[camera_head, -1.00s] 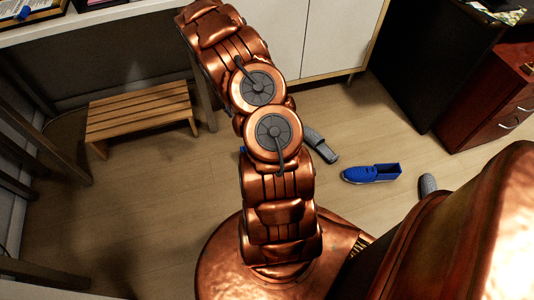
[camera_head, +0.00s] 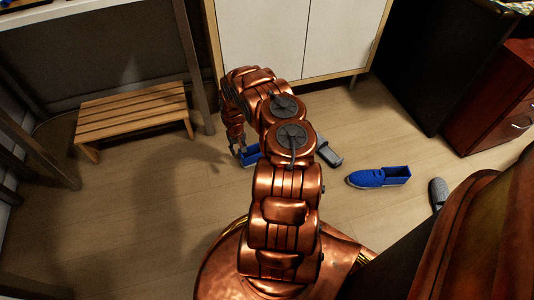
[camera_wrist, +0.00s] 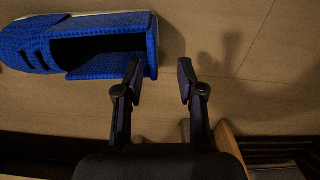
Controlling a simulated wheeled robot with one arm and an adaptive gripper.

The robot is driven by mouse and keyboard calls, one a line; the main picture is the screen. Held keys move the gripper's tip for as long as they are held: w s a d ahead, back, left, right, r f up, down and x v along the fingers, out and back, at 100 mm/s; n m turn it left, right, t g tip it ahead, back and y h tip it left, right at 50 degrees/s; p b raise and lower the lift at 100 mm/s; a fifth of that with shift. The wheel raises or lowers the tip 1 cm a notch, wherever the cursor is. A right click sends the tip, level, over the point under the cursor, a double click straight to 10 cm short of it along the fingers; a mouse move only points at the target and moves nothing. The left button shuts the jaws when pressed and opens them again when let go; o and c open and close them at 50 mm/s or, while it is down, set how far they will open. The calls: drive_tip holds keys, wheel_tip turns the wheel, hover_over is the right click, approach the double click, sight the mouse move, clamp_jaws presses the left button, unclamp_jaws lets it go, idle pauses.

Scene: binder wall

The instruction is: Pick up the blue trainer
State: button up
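A blue trainer (camera_head: 249,156) lies on the floor beside my gripper in the head view, partly hidden by my arm. In the wrist view a blue trainer (camera_wrist: 112,68) with a textured upper and dark opening fills the upper left. A second blue trainer (camera_head: 366,178) lies on the floor to the right in the head view. My gripper (camera_wrist: 160,75) is open, with nothing visible between its fingers. Its left finger overlaps the right end of the trainer in the wrist view. I cannot tell whether they touch. In the head view the gripper (camera_head: 238,146) is small and its fingers are unclear.
A grey shoe (camera_head: 328,153) lies right of my arm and another (camera_head: 438,191) farther right. A wooden slatted bench (camera_head: 130,112) stands at the left. A white cabinet (camera_head: 335,40) is behind, and a reddish drawer unit (camera_head: 495,100) at the right. The left floor is clear.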

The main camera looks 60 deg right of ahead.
sight(241, 158)
drive_tip(key=f+b, duration=0.2)
drive_tip(key=f, duration=0.1)
drive_tip(key=s+f+b, duration=0.1)
drive_tip(key=f, duration=0.1)
drive_tip(key=shift+d+f, duration=0.1)
drive_tip(key=shift+f, duration=0.15)
drive_tip(key=shift+w+f, duration=0.1)
drive_tip(key=shift+f, duration=0.35)
drive_tip(key=shift+r, duration=0.1)
clamp_jaws()
